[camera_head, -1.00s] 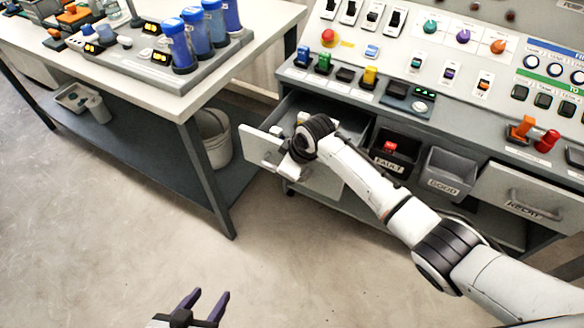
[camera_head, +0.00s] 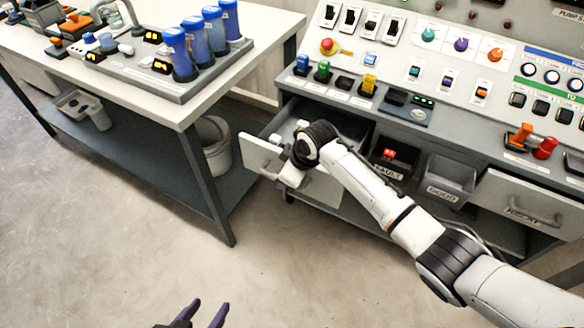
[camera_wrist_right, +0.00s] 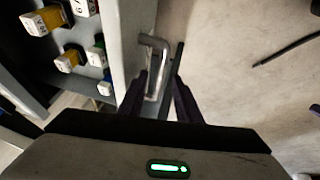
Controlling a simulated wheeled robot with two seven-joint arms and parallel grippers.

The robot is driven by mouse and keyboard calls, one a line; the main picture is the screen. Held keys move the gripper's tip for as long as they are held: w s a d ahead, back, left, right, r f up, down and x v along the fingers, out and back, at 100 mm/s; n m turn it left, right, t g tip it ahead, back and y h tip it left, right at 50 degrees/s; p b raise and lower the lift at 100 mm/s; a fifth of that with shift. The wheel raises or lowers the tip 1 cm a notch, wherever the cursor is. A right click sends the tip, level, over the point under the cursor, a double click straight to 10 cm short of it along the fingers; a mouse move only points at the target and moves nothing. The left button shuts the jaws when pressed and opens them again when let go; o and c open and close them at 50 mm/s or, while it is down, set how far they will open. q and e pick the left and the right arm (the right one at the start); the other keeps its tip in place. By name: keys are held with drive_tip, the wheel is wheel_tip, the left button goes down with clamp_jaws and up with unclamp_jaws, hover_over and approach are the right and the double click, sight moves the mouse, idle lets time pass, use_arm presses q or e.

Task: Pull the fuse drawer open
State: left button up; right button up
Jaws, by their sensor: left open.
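The fuse drawer (camera_head: 262,155) at the left end of the console stands pulled out, with its inside showing. My right gripper (camera_wrist_right: 160,82) is at the drawer front. In the right wrist view its dark fingers are spread, with the grey bar handle (camera_wrist_right: 158,62) between them and a gap beside the bar. Whether a finger touches the bar is unclear. In the head view my right wrist covers part of the drawer and hides the fingertips. Coloured fuses (camera_wrist_right: 68,62) show in the right wrist view. My left gripper (camera_head: 207,312) is open and empty at the bottom edge, over the floor.
A workbench (camera_head: 150,108) with blue cylinders (camera_head: 197,38) stands left of the drawer, a bin (camera_head: 214,145) beneath it. Right of the drawer are a fault bin (camera_head: 397,165), a good bin (camera_head: 447,180) and a second drawer (camera_head: 520,200). The floor in front is clear.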

drive_tip(key=p+v, duration=0.1)
drive_tip(key=v, duration=0.8)
drive_tip(key=shift+f, duration=0.1)
drive_tip(key=s+f+m+t+y, duration=0.1)
drive_tip(key=s+f+m, duration=0.2)
drive_tip(key=s+f, duration=0.5)
drive_tip(key=s+d+f+m+t, duration=0.1)
drive_tip(key=s+d+f+m, duration=0.1)
drive_tip(key=s, duration=0.4)
drive_tip(key=s+d+f+m+t, duration=0.1)
drive_tip(key=s+d+f+m, duration=0.1)
drive_tip(key=s+d, duration=0.3)
drive_tip(key=s+d+f+m+t+h, duration=0.1)
drive_tip(key=s+d+f+m, duration=0.1)
drive_tip(key=s+d, duration=0.2)
drive_tip(key=s, duration=0.3)
drive_tip(key=shift+s+d+f+m, duration=0.2)
drive_tip(key=shift+s+f+m, duration=0.1)
drive_tip(key=shift+f+m, duration=0.1)
